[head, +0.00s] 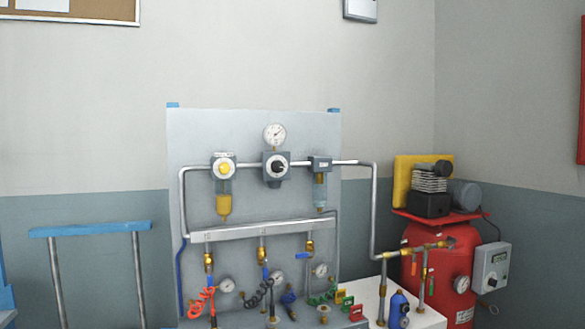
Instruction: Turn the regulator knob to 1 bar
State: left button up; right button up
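The regulator (276,180) is a dark grey block in the upper middle of the grey panel. Neither of my grippers shows in the head view, and nothing touches the knob.
The panel (190,127) carries a yellow-bowled unit (224,190) left of the regulator and a filter (320,185) right of it. Coiled hoses and small gauges are below. A red compressor tank (440,275) stands right. A blue-topped rail (90,229) stands left.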

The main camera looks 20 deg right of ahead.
aim_at(277, 166)
jog(key=i+l, duration=0.1)
jog(key=l, duration=0.3)
jog(key=i+l, duration=0.15)
jog(key=l, duration=0.25)
jog(key=i+l, duration=0.1)
jog(key=l, duration=0.35)
jog(key=i+l, duration=0.1)
jog(key=l, duration=0.3)
jog(key=i+l, duration=0.1)
jog(key=l, duration=0.3)
jog(key=i+l+u, duration=0.1)
jog(key=l, duration=0.3)
jog(key=i+l, duration=0.15)
jog(key=l, duration=0.25)
